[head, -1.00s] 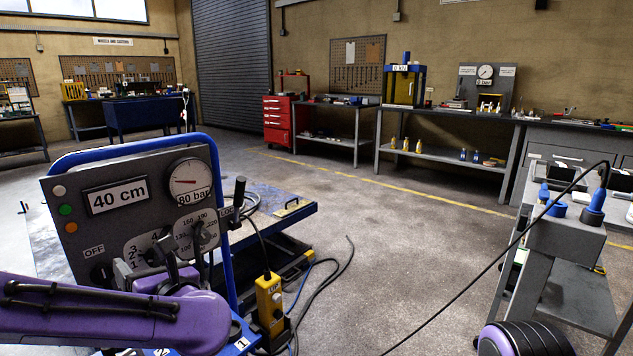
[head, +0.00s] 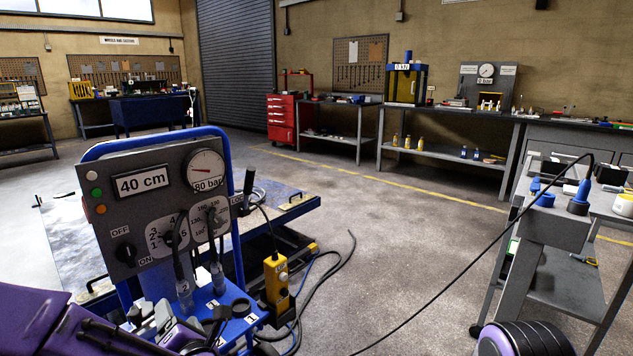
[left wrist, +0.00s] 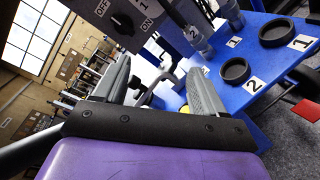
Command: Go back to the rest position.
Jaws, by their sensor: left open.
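My left arm comes in at the lower left of the head view, with the left gripper (head: 165,318) low in front of the blue trolley jack. In the left wrist view the left gripper (left wrist: 160,88) has its two grey fingers apart, and nothing is held between them. The jack's grey control panel (head: 150,212) stands upright above it, with a 40 cm display (head: 142,181), an 80 bar gauge (head: 206,168) and an OFF/ON knob (head: 125,252). The panel's lower edge also shows in the left wrist view (left wrist: 128,20). My right gripper is not in view.
The blue shelf (left wrist: 235,65) carries round black holders.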

